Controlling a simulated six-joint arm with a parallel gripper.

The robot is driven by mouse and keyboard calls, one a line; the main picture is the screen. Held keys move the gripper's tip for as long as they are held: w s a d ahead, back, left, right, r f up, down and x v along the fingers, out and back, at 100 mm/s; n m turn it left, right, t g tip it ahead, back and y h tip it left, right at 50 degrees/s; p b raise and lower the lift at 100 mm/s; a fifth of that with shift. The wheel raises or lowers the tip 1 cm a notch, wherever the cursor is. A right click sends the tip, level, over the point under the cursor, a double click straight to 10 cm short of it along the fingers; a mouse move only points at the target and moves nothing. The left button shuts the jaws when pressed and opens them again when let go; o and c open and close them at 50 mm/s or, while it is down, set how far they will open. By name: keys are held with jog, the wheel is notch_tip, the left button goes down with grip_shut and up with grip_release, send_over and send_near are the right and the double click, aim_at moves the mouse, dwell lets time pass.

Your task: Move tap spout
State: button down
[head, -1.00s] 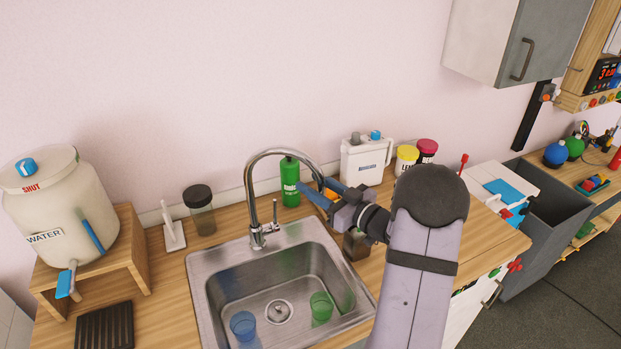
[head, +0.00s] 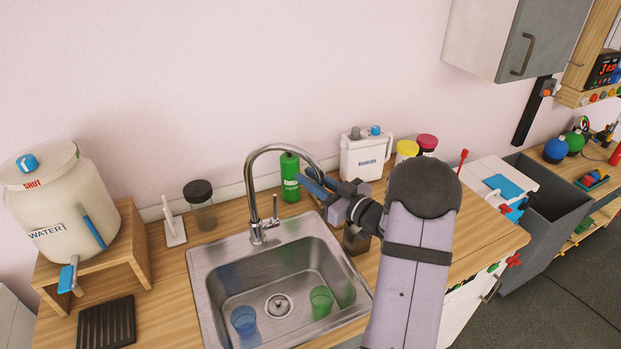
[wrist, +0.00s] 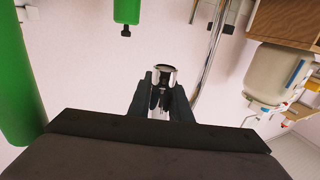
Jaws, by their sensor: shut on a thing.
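The chrome tap stands at the back of the sink, and its arched spout (head: 280,147) reaches over to the right. My gripper (head: 318,184), with blue fingers in the head view, is at the spout's hanging end. In the wrist view my gripper (wrist: 160,98) is shut on the chrome spout end (wrist: 163,70), with a dark finger on each side. The fingers partly hide the spout end in the head view. The steel sink (head: 225,318) lies below, with a blue cup (head: 243,320) and a green cup (head: 321,301) in it.
A green bottle (head: 290,178) stands just behind the spout. A white jug (head: 362,158) and a dark container (head: 355,240) stand close to my gripper. A jar (head: 200,207) and a water tank (head: 70,205) stand to the left.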

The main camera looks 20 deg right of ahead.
jog(key=s+a+m+h+p, duration=0.1)
jog(key=s+a+h, duration=0.1)
jog(key=s+a, duration=0.5)
jog(key=a, duration=0.2)
jog(key=shift+s+a+t+p, duration=0.3)
jog(key=shift+s, duration=0.05)
jog(key=shift+f, duration=0.1)
dwell(1.1)
jog(key=c, duration=1.9)
grip_release()
jog(key=shift+o, duration=1.3)
jog(key=shift+s, duration=0.15)
